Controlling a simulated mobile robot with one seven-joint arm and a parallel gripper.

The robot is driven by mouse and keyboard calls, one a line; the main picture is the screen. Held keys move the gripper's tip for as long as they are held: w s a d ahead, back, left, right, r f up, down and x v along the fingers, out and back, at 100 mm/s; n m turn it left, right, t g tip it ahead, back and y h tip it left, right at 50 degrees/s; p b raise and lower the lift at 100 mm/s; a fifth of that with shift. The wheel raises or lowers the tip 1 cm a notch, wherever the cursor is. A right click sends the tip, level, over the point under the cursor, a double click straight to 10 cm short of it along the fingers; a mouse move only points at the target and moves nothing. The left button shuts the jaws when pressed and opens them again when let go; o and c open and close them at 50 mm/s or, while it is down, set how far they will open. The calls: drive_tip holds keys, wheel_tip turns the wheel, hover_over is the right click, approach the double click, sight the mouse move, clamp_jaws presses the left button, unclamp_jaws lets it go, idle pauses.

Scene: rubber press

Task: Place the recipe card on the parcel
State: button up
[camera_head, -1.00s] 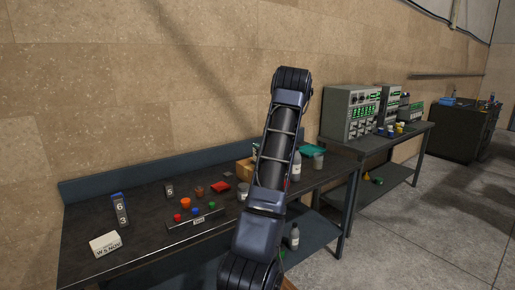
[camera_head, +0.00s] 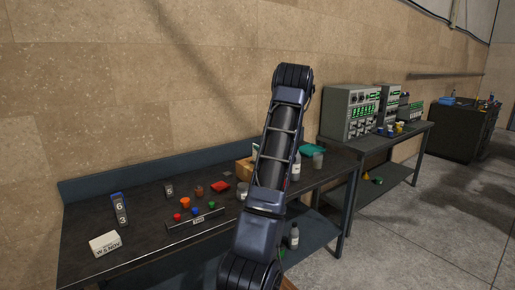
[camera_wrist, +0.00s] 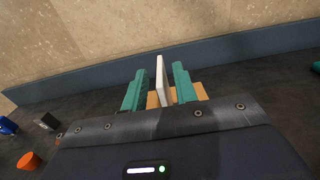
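The parcel is a tan box at the back of the dark workbench, partly hidden by my arm in the head view (camera_head: 243,170). In the wrist view it shows behind and below the fingers (camera_wrist: 201,91). The recipe card (camera_wrist: 161,80) is a thin, pale panel, seen nearly edge-on and upright between the two teal fingers. My gripper (camera_wrist: 160,80) is over the parcel, with narrow gaps visible between the card and each finger. Whether the card's lower edge touches the parcel is hidden.
The workbench's blue back ledge (camera_head: 150,170) runs behind the parcel.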

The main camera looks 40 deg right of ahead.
drive_tip(key=s, duration=0.9)
drive_tip(key=w+a+r+n+g+y, duration=0.1)
drive_tip(key=a+r+n+g+y, duration=0.2)
drive_tip(key=a, duration=0.5)
drive_tip(key=w+a+r+n+y, duration=0.25)
drive_tip(key=a+n, duration=0.25)
drive_tip(key=a, duration=0.4)
drive_tip(key=s+a+r+n+g+y, duration=0.25)
drive_tip(key=a+n, duration=0.25)
drive_tip(key=a, duration=0.5)
drive_tip(key=s+a+r+n+g+y, duration=0.15)
drive_tip(key=s+a+n+g, duration=0.25)
drive_tip(key=a, duration=0.6)
drive_tip(key=s+a+r+n+g+h, duration=0.2)
drive_tip(key=s+a+n+g+h, duration=0.25)
drive_tip(key=s+a+n, duration=0.7)
drive_tip(key=s+r+n+h, duration=0.1)
drive_tip(key=s+n+h, duration=0.4)
drive_tip(key=s, duration=0.9)
drive_tip(key=shift+s+a+r+n+t, duration=0.25)
drive_tip(key=shift+s+r+n+t, duration=0.1)
drive_tip(key=shift+n, duration=0.9)
